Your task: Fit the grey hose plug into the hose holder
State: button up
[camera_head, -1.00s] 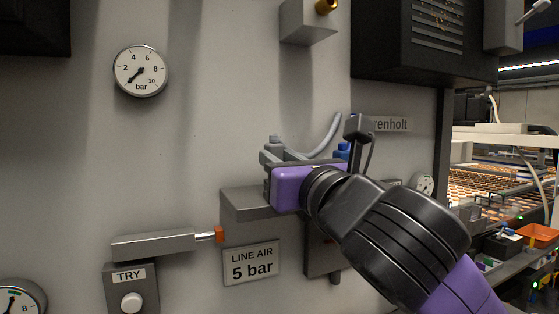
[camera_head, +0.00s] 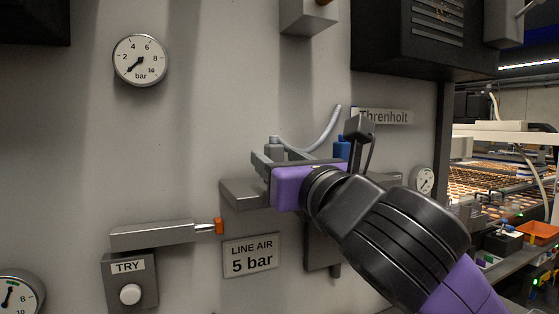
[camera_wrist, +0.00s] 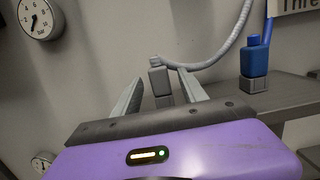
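The grey hose plug (camera_head: 274,148) stands upright on the left side of the grey shelf, with a pale hose curving from it up to the right. In the wrist view the plug (camera_wrist: 160,77) is above a small grey block (camera_wrist: 164,100), probably its seat in the hose holder; I cannot tell how deep it sits. My gripper (camera_head: 270,160) has its fingers either side of the plug. In the wrist view my gripper (camera_wrist: 160,85) shows gaps between both fingertips and the plug, so it looks open. Its purple body hides the plug's lower end in the head view.
A blue plug (camera_wrist: 254,60) stands in a grey seat on the shelf (camera_wrist: 290,95) to the right; it also shows in the head view (camera_head: 342,146). The wall carries a gauge (camera_head: 141,60), a TRY button box (camera_head: 130,284) and a LINE AIR sign (camera_head: 251,257).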

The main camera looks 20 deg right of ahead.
jog(key=s+f+b, duration=0.1)
jog(key=s+b, duration=0.4)
jog(key=s, duration=0.2)
jog(key=shift+s+f+b, duration=0.15)
jog(key=shift+s+b, duration=0.2)
dwell(0.6)
